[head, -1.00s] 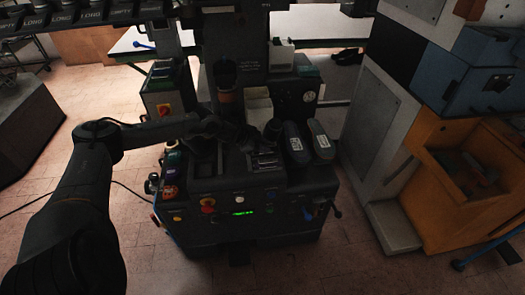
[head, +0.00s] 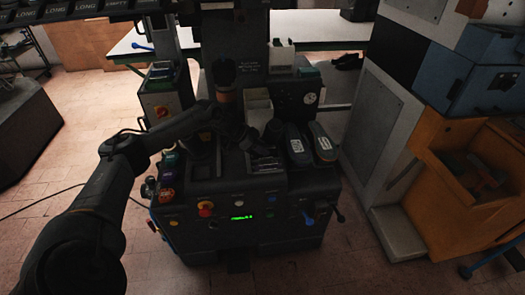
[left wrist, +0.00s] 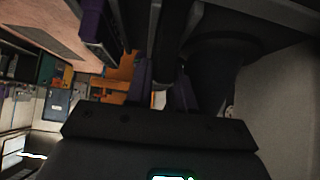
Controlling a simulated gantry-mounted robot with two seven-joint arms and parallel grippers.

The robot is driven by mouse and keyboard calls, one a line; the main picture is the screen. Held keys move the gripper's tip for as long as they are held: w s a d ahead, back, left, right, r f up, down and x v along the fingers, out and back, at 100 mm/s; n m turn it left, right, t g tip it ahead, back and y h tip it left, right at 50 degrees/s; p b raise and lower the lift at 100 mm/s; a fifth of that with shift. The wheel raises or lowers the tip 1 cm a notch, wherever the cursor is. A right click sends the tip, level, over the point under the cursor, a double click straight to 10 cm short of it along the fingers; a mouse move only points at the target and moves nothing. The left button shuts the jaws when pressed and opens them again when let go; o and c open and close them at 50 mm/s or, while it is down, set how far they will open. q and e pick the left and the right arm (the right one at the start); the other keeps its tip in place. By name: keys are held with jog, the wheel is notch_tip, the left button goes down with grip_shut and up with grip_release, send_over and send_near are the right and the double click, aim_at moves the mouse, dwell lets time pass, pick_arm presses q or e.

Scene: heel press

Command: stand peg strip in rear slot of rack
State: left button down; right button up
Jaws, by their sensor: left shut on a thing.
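The rack (head: 264,164) is a small set of pale metal slots on top of the dark machine, at the middle of the head view. My left gripper (head: 247,143) points down just above and behind the rack. In the left wrist view my left gripper (left wrist: 165,85) shows purple finger parts, shut on a thin, dim grey piece (left wrist: 154,38), taken to be the peg strip. Its lower end and its relation to the rear slot are hidden or too dark to tell. My right gripper is not in view.
Two dark rounded shoe shapes with white labels (head: 297,145) stand just right of the rack. A white box (head: 259,108) and a dark column (head: 240,45) stand behind. Buttons (head: 206,209) line the machine's front. An orange bin (head: 470,170) stands at the right.

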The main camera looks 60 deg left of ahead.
pick_arm(q)
jog(key=shift+f, duration=0.15)
jog(key=c, duration=1.3)
grip_release()
jog(key=shift+o, duration=0.2)
jog(key=p+v, duration=0.6)
jog(key=v, duration=0.6)
